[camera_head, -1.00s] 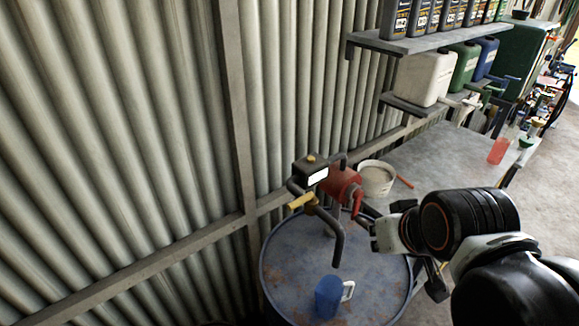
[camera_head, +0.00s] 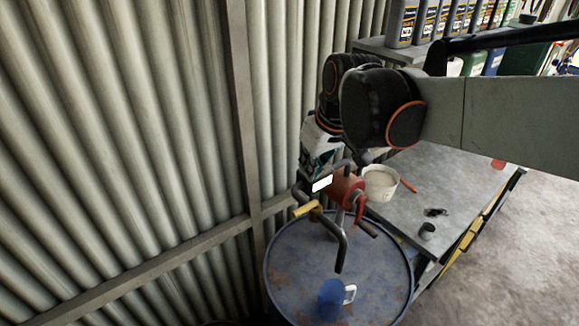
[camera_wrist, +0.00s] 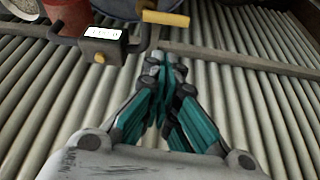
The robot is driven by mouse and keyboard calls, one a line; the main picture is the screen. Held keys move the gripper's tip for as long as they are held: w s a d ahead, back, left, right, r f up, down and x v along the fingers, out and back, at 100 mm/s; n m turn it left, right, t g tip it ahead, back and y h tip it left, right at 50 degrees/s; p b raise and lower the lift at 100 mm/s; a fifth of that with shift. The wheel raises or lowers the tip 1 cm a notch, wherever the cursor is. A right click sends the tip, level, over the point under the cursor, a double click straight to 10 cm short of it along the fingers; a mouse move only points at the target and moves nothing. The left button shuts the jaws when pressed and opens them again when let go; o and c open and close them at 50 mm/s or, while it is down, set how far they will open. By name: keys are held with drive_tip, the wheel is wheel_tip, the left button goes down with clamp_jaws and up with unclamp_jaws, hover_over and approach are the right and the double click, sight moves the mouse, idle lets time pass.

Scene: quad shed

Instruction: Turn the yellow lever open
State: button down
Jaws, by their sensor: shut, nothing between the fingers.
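The yellow lever (camera_head: 305,209) sits on the dark outlet pipe of a red drum pump (camera_head: 347,187). In the wrist view the lever (camera_wrist: 165,18) lies across the top, just beyond and right of the meter with a white display (camera_wrist: 103,34). My gripper (camera_wrist: 167,72) is shut and empty, its teal fingers together, pointing toward the pipe below the lever in the picture. A gap seems to remain between the fingertips and the lever. In the head view my gripper is beside the wall behind the pump, its fingertips largely hidden by the pump and meter.
The pump stands on a blue drum (camera_head: 290,265) with a blue jug (camera_head: 330,292) on top. A corrugated wall (camera_head: 120,130) is close behind. A workbench (camera_head: 400,215) with a white bucket (camera_head: 380,183) is to the right. Bottles stand on a shelf above.

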sight(305, 209)
drive_tip(key=shift+n+g, duration=0.4)
drive_tip(key=shift+n, duration=0.2)
drive_tip(key=w+a, duration=0.1)
drive_tip(key=w+a+f, duration=0.1)
drive_tip(key=w+a, duration=0.1)
drive_tip(key=shift+w+a, duration=0.25)
drive_tip(key=shift+f, duration=0.1)
wheel_tip(305, 209, down, 10)
drive_tip(key=p, duration=0.2)
drive_tip(key=shift+s+d, duration=0.15)
drive_tip(key=shift+s, duration=0.05)
drive_tip(key=shift+s, duration=0.1)
